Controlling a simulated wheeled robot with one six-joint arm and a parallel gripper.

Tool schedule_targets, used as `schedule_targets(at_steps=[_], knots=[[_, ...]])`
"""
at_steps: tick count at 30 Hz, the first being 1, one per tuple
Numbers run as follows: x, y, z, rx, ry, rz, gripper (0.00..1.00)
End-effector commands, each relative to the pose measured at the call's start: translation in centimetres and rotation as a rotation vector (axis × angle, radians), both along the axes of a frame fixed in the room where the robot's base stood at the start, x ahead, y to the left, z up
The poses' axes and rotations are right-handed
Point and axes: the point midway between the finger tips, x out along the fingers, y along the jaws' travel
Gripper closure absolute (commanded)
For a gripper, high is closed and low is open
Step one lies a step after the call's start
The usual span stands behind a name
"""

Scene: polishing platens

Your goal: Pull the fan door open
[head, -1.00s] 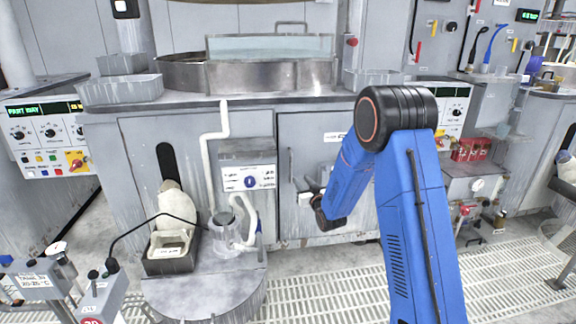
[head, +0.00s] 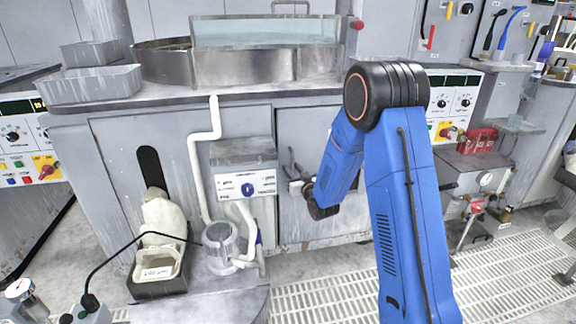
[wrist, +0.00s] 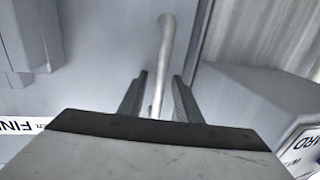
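The fan door (head: 302,125) is a worn grey cabinet door below the basin, and it looks closed in the head view. Its slim upright handle (head: 291,160) is near the door's left edge. My gripper (head: 294,186) is at the handle, its fingers partly hidden by my blue arm, which also covers the door's right part. In the wrist view the pale handle bar (wrist: 165,45) runs down between the two fingers of my gripper (wrist: 160,82). The fingers are apart, with a visible gap beside the bar, so I see no firm grip.
A grey control box (head: 245,180) with white pipes stands just left of the door. A round platform (head: 215,300) with a white jug (head: 160,235) stands in front of it. A red crate (head: 478,140) is at the right. The slatted floor (head: 320,290) before the door is clear.

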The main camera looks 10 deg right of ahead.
Motion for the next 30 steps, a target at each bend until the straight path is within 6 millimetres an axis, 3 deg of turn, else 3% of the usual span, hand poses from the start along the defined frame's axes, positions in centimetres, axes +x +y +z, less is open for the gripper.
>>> schedule_targets(at_steps=[13,17,18,30], knots=[[-0.24,-0.07,0.01,0.000,0.000,0.000,0.69],[-0.23,-0.07,0.02,0.000,0.000,0.000,0.98],[-0.23,-0.07,0.02,0.000,0.000,0.000,1.00],[-0.48,-0.18,0.02,-0.001,0.000,0.021,1.00]])
